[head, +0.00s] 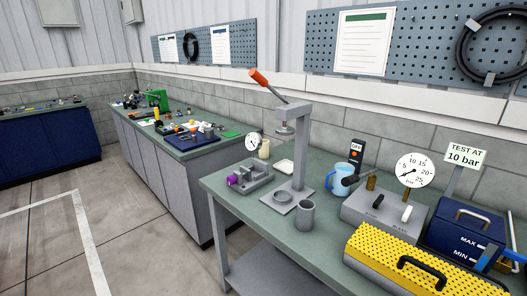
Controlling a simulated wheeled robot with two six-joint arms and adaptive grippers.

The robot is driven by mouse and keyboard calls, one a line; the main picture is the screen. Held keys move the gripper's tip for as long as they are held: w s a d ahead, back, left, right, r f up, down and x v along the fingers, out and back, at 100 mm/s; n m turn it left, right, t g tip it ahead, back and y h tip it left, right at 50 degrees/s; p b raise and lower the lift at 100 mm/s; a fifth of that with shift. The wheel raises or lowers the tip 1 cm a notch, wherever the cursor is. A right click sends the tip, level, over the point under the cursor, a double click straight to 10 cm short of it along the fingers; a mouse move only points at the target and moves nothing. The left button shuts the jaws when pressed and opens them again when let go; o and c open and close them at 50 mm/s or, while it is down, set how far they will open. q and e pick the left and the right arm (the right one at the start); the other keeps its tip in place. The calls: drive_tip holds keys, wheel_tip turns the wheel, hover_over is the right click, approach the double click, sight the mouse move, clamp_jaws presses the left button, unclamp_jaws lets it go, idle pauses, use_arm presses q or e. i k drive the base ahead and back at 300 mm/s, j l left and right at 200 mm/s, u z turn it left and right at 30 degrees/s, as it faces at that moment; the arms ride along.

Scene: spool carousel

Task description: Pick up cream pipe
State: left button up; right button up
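A small cream upright cylinder (264,149) stands at the far left end of the near green bench, just right of a round white dial. It is small in the picture, and I cannot tell whether it is a pipe or another part. No other clearly cream pipe shows. Neither of my grippers is in the head view.
The near bench (240,205) holds a press with an orange-tipped lever (300,165), a grey cup-like cylinder (305,214), a grey fixture with a purple part (236,180), a blue mug (341,177), a gauge block (378,212) and a yellow perforated cover (415,262). Floor at left is clear.

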sight(265, 153)
drive_tip(key=i+j, duration=0.3)
drive_tip(key=i+j+z, duration=0.1)
drive_tip(key=i+j, duration=0.15)
drive_tip(key=j, duration=0.25)
drive_tip(key=i+j, duration=0.3)
drive_tip(key=i+j+z, duration=0.1)
drive_tip(key=i+j, duration=0.15)
drive_tip(key=j, duration=0.25)
drive_tip(key=i+j+z, duration=0.1)
drive_tip(key=i+j, duration=0.15)
drive_tip(key=j, duration=0.2)
drive_tip(key=i+j, duration=0.25)
drive_tip(key=j, duration=0.2)
drive_tip(key=i+j+z, duration=0.1)
drive_tip(key=j, duration=0.35)
drive_tip(key=i+j, duration=0.35)
drive_tip(key=j, duration=0.15)
